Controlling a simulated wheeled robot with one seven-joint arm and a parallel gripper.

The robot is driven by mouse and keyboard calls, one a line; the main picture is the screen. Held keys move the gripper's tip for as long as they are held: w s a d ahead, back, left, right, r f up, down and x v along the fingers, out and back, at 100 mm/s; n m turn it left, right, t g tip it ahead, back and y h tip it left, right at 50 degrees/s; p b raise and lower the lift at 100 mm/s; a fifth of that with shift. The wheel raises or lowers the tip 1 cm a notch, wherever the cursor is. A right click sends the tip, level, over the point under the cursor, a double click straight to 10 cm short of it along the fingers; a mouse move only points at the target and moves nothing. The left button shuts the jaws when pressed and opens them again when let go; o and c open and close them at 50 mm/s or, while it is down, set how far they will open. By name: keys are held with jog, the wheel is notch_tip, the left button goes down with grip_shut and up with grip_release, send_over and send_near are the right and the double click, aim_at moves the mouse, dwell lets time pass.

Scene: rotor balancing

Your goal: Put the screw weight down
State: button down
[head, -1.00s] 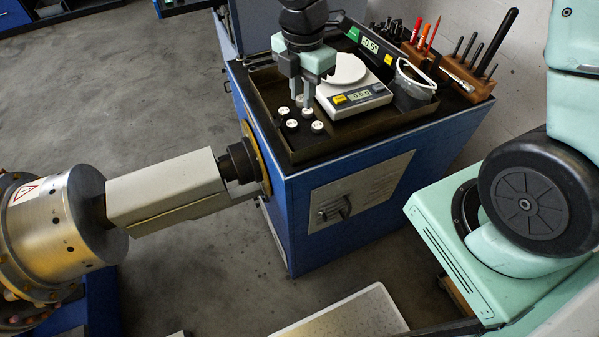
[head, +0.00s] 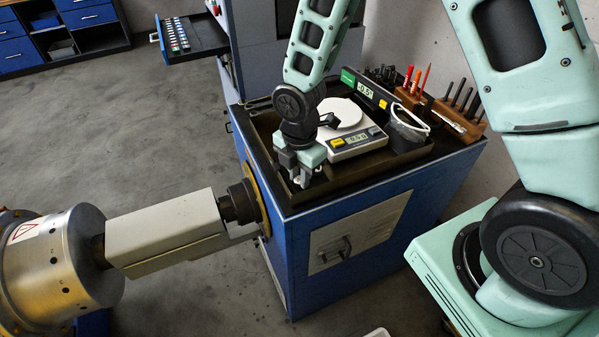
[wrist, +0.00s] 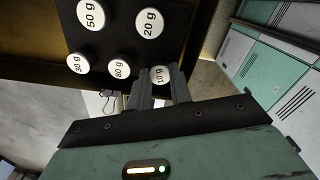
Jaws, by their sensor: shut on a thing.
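The screw weight is a small white-topped disc marked 10 g (wrist: 160,76). In the wrist view it sits between the fingertips of my gripper (wrist: 160,88), which is shut on it. It is at the edge of a black holder (wrist: 118,28) with other white-topped weights. I cannot tell whether its underside touches the holder. In the head view my gripper (head: 300,178) points down at the front left of the dark tray (head: 345,178) on the blue cabinet, and hides most of the weights there.
Weights marked 50 g (wrist: 91,14), 20 g (wrist: 150,22) and two more sit close by. A digital scale (head: 356,142) with an empty pan stands behind my gripper.

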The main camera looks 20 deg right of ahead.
aim_at(299, 179)
jog(key=c, duration=1.5)
grip_release()
jog(key=shift+f, duration=0.1)
jog(key=shift+c, duration=0.2)
notch_tip(299, 179, up, 12)
jog(key=b, duration=0.2)
jog(key=s+a+r+m, duration=0.2)
jog(key=s+a+m, duration=0.1)
jog(key=s+m, duration=0.4)
jog(key=s+a+r+m, duration=0.2)
jog(key=s+m, duration=0.5)
jog(key=s, duration=0.6)
jog(key=shift+a+r+m+y, duration=0.3)
jog(key=shift+a+r, duration=0.1)
jog(key=shift+a, duration=0.25)
